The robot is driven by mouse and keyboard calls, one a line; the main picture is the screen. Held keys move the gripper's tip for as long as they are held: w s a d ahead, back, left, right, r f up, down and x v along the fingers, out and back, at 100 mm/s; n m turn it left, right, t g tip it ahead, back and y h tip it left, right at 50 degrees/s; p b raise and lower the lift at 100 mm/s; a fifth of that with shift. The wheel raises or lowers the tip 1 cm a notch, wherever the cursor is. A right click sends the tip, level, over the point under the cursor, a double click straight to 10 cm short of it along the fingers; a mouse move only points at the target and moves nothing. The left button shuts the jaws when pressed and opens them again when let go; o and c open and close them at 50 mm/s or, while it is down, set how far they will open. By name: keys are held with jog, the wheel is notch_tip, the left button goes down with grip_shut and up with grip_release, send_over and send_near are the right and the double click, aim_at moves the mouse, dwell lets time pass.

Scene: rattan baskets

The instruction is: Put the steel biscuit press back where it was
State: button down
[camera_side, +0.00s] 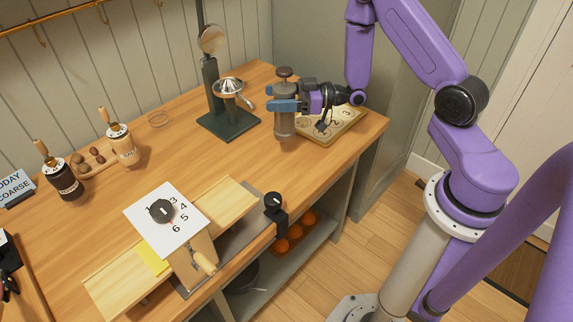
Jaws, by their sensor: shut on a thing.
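The steel biscuit press (284,126) is an upright grey cylinder with a dark knob on top, near the back right of the wooden table. My gripper (284,105) is shut on it, with blue fingers around its upper body. I cannot tell whether its base touches the table or hangs just above it. A pale wooden board (347,129) with dark outlined marks lies just right of the press, partly hidden behind my gripper and the press.
A citrus juicer (228,118) on a dark base stands left of the press. A numbered card (167,217) with a dial is at the front. Bare tabletop (230,160) lies between.

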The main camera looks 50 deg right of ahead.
jog(key=s+a+f+n+g+y, duration=0.1)
jog(key=s+a+f+n+g, duration=0.1)
jog(key=f, duration=0.5)
jog(key=shift+s+a+f+y, duration=0.35)
jog(key=shift+s+a+y, duration=0.05)
jog(key=shift+s, duration=0.15)
jog(key=shift+c, duration=1.1)
grip_release()
jog(key=shift+f, duration=0.15)
jog(key=v, duration=1.2)
jog(key=shift+r, duration=0.2)
